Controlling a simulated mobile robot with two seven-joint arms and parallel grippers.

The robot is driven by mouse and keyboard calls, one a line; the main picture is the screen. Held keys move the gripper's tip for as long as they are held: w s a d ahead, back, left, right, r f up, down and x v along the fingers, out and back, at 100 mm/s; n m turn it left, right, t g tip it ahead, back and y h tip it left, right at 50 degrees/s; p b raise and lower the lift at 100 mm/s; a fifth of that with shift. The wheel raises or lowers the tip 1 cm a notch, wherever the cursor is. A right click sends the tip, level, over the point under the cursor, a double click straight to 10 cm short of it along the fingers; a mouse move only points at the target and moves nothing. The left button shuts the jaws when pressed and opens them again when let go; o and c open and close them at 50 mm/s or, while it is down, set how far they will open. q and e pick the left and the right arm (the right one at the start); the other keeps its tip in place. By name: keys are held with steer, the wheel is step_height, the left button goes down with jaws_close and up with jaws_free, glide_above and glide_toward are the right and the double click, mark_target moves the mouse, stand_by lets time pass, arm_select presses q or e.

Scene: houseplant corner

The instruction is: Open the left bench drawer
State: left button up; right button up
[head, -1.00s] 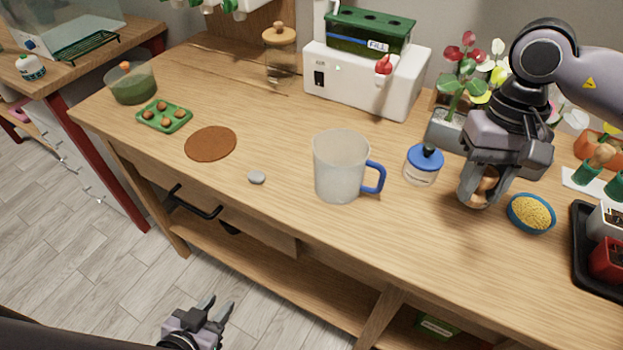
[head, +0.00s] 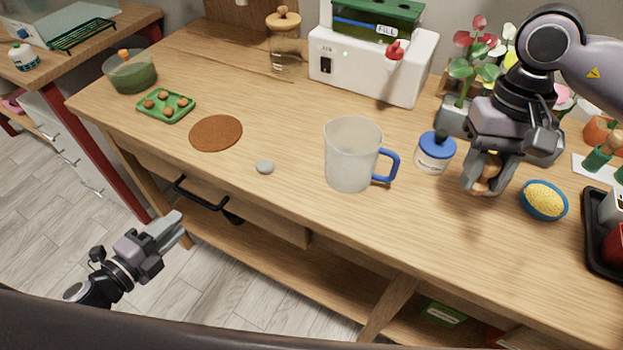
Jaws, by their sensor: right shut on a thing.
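The left bench drawer (head: 262,212) is in the bench front below the tabletop, and it looks closed. Its black bar handle (head: 200,198) sticks out from the drawer front. My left gripper (head: 181,224) is in front of the bench, just left of and below the handle, pointing right toward it. Its two fingers look apart, with nothing between them, and it does not appear to touch the handle. My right gripper (head: 485,186) is low over the right part of the bench, shut on a brown wooden thing (head: 488,172), mostly hidden by the fingers.
On the bench top (head: 290,205) are a frosted mug (head: 352,155) with a blue handle, a grey stone (head: 265,167), a brown disc (head: 216,133), a blue-lidded jar (head: 435,152) and a yellow-filled bowl (head: 543,201). The floor (head: 215,285) before the drawer is clear.

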mark_target(201, 201)
arm_select(q)
steer(key=x, duration=0.9)
steer(key=shift+w, duration=0.15)
jaws_close()
